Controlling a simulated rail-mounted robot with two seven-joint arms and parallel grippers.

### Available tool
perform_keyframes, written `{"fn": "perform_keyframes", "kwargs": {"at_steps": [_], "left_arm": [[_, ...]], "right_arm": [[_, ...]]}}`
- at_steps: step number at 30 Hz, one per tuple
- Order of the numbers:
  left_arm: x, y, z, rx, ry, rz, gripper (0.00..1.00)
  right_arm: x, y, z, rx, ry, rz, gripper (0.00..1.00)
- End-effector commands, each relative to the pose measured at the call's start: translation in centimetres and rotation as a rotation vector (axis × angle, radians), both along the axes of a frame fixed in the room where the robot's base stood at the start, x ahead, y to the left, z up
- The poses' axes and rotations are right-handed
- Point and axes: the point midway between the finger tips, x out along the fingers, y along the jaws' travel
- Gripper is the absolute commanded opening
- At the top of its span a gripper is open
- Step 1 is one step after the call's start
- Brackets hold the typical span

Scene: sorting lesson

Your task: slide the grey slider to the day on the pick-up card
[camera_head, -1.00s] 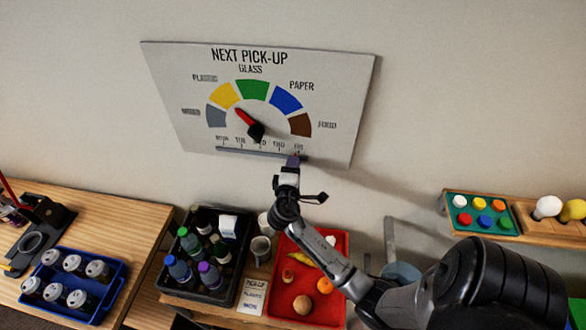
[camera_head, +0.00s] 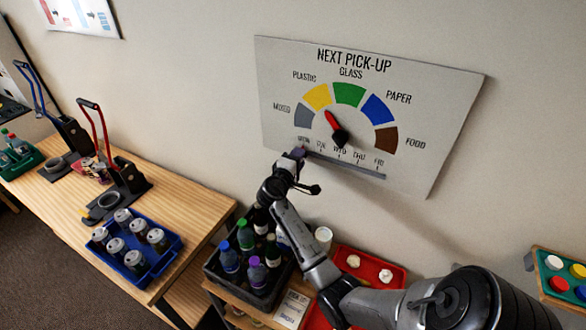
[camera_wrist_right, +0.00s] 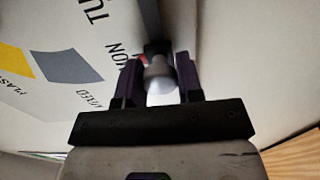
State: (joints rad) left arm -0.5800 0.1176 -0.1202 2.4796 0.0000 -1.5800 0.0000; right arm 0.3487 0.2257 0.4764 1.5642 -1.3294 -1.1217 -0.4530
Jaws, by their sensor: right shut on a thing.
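The NEXT PICK-UP board (camera_head: 440,120) hangs on the wall. Its day rail (camera_head: 345,169) runs along the bottom, under marks from MON at left to FRI at right. My right gripper (camera_head: 297,153) is at the rail's left end, by the MON mark. In the right wrist view my right gripper (camera_wrist_right: 160,85) is shut on the pale grey slider (camera_wrist_right: 160,75); its fingers hide the slider in the head view. The red needle (camera_head: 333,122) points to the yellow PLASTIC segment. The pick-up card (camera_head: 292,308) stands below; its small print is unclear. My left gripper is out of view.
Below the board are a black crate (camera_head: 215,268) of bottles, a white cup (camera_head: 323,238) and a red tray (camera_head: 372,262). A blue tray (camera_head: 170,250) of cans and a red-handled press (camera_head: 125,175) are on the left table. The wall before the rail is clear.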

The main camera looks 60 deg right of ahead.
Motion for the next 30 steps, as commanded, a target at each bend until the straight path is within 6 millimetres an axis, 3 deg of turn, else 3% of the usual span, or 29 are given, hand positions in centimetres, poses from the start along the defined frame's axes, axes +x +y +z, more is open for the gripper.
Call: {"fn": "perform_keyframes", "kwargs": {"at_steps": [14, 15, 22, 30], "left_arm": [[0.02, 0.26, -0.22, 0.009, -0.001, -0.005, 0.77], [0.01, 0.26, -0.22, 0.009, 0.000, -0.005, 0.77], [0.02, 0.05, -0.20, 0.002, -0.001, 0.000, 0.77], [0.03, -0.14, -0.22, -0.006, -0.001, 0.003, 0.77]], "right_arm": [[0.10, -0.44, -0.14, 0.003, 0.002, -0.006, 0.00], [0.10, -0.44, -0.16, 0.003, 0.002, -0.005, 0.36], [0.02, -0.46, -0.08, 0.001, 0.001, -0.008, 0.58], [-0.02, -0.36, -0.03, 0.000, 0.000, -0.009, 0.59]]}}
